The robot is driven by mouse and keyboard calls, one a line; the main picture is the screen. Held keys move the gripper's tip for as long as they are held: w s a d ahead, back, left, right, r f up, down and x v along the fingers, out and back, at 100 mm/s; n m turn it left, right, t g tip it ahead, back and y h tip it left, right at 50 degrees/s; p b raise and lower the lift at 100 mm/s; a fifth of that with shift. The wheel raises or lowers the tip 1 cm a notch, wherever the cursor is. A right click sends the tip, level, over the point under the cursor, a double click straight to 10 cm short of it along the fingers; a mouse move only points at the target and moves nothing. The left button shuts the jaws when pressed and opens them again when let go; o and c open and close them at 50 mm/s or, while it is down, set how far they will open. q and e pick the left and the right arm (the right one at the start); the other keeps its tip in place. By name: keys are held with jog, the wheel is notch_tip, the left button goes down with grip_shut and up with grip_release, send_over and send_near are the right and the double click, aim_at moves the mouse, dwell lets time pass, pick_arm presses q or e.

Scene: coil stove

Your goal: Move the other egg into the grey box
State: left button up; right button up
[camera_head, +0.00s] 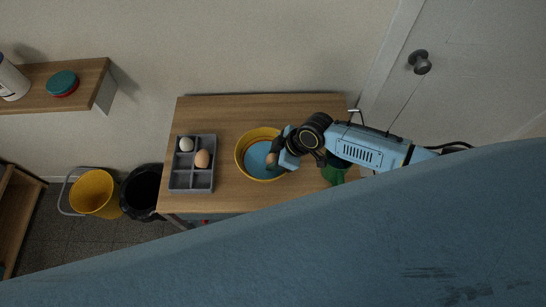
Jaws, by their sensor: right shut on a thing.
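The grey box (193,189) sits on the left part of the wooden table and is split into several compartments. A white egg (186,144) lies in its far left compartment. A brown egg (202,158) lies in the right column, around the middle. A yellow bowl (241,147) with a blue inside stands right of the box. My right gripper (273,160) is over the bowl's right side, shut on a brown egg (271,159); the hand partly hides it. I cannot tell whether this egg touches the bowl. My left gripper is not in view.
A green object (333,174) is partly hidden under my right arm. The table (225,110) is clear behind the box and bowl, with a narrow free strip between them. A yellow bucket (94,191) and a black bin (142,187) stand left of the table.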

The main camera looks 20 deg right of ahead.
aim_at(274, 156)
notch_tip(274, 156, up, 10)
jog(key=shift+a+f, duration=0.1)
jog(key=shift+f, duration=0.15)
jog(key=a+f, duration=0.2)
jog(key=a, duration=1.8)
jog(key=shift+f, duration=0.3)
jog(key=shift+w+a, duration=0.15)
jog(key=shift+w+a+b, duration=0.15)
jog(key=shift+a+b, duration=0.1)
jog(key=shift+b, duration=0.05)
jog(key=shift+f, duration=0.15)
